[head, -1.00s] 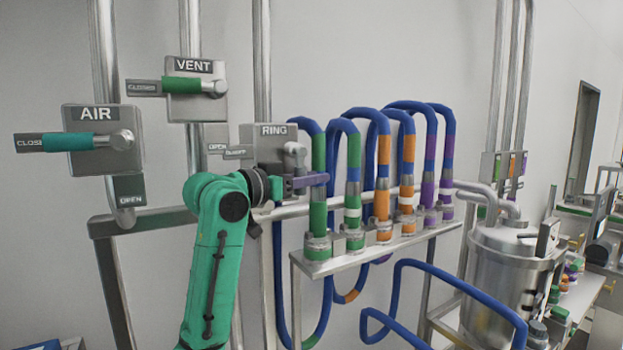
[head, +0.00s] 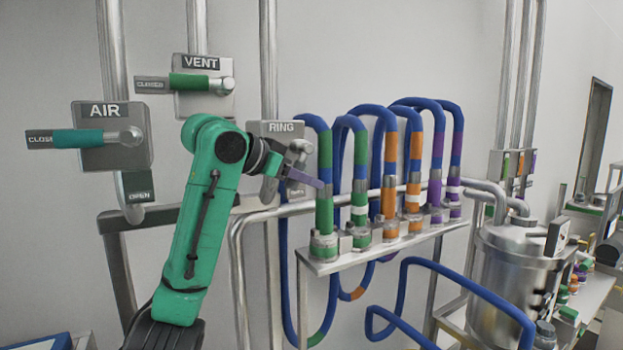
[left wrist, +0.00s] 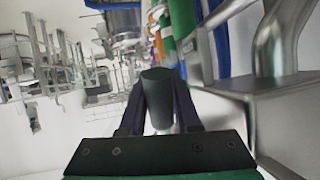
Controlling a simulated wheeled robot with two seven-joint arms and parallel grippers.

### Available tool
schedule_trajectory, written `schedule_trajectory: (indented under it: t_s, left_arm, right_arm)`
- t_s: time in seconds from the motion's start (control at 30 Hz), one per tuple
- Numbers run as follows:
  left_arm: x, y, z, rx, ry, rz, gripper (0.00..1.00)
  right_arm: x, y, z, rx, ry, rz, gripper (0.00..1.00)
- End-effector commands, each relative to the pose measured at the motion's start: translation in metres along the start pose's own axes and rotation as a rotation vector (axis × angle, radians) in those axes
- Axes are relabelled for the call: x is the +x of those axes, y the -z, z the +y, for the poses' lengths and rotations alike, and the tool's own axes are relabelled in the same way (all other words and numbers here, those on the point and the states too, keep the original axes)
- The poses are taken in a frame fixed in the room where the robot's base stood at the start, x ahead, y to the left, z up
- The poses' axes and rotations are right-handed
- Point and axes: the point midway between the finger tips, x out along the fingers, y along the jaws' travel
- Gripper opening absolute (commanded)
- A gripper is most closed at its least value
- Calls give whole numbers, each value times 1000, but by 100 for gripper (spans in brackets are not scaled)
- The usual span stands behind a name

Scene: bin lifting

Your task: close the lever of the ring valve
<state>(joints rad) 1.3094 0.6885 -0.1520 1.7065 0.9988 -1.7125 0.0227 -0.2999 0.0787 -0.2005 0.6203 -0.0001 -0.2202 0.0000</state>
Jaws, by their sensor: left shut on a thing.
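The ring valve has a grey plate (head: 270,128) marked RING and a round metal pivot (head: 300,147). Its grey lever (head: 268,190) slants down and left from the pivot, partly behind my gripper. My left gripper (head: 300,176) is at this lever, its purple fingers tilted down to the right. In the left wrist view, a dark rounded lever grip (left wrist: 157,88) sits between the two dark fingers of my left gripper (left wrist: 160,105), which is shut on it. My green arm hides the area left of the plate. My right gripper is not in view.
The AIR valve lever (head: 75,138) and VENT valve lever (head: 195,83) point left at CLOSED labels. Several blue hoses with coloured bands rise from a metal rack (head: 330,266) just right of my gripper. A steel tank (head: 510,270) stands farther right.

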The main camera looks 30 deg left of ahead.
Motion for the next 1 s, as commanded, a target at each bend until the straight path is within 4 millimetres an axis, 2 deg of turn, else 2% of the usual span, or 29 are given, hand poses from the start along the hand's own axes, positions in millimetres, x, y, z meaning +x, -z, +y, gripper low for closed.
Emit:
schedule_trajectory:
  t_s: [0.3, 0.8, 0.83, 0.87, 1.0]
  left_arm:
    - [-6, -6, -1, 26, -2, -144, 0]
    - [-7, -8, -1, 33, -4, -174, 0]
    - [-7, -8, -1, 33, -4, -174, 35]
    - [-7, -8, -1, 33, -4, -174, 43]
    - [-8, -7, -1, 33, -3, -170, 43]
  right_arm:
    - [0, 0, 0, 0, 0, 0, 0]
    - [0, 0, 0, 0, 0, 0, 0]
    - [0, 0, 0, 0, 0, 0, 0]
    - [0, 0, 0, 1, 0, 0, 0]
    - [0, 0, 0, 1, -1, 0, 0]
